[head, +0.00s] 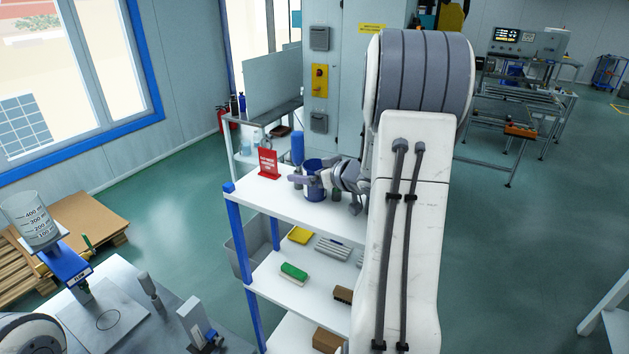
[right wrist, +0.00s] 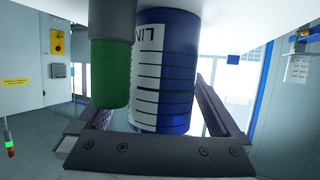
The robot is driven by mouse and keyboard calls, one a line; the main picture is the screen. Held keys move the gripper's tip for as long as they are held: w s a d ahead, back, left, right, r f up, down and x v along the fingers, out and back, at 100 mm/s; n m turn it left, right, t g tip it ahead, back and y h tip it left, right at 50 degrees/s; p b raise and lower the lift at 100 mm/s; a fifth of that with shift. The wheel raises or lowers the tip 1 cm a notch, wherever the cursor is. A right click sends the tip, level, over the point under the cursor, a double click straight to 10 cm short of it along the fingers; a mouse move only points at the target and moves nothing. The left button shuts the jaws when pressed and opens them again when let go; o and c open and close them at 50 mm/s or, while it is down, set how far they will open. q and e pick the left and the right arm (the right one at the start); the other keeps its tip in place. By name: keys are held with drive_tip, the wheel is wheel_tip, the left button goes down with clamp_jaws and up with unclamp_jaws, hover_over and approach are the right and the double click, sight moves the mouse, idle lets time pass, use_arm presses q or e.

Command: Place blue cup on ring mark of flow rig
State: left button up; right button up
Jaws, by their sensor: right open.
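The blue cup (head: 313,186) stands on the top shelf of a white rack with blue posts. My right gripper (head: 309,177) is open, with its fingers on either side of the cup. In the right wrist view the blue cup (right wrist: 165,75), with a white scale panel, appears upside down between the spread fingers (right wrist: 160,105); I cannot tell if either finger touches it. The flow rig (head: 82,320) is at the lower left, with a dark ring mark (head: 108,320) on its pale plate; the ring is bare. My left gripper is not in view.
A green and grey cylinder (right wrist: 110,75) is close beside the cup. A red sign (head: 268,163) and a blue cylinder (head: 297,148) are near it on the shelf (head: 270,198). A graduated beaker (head: 35,222) sits above the rig's left side. Brushes lie on the lower shelf.

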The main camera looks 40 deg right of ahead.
drive_tip(key=shift+w+f, duration=0.15)
drive_tip(key=shift+w, duration=0.2)
drive_tip(key=c, duration=1.4)
drive_tip(key=shift+c, duration=0.3)
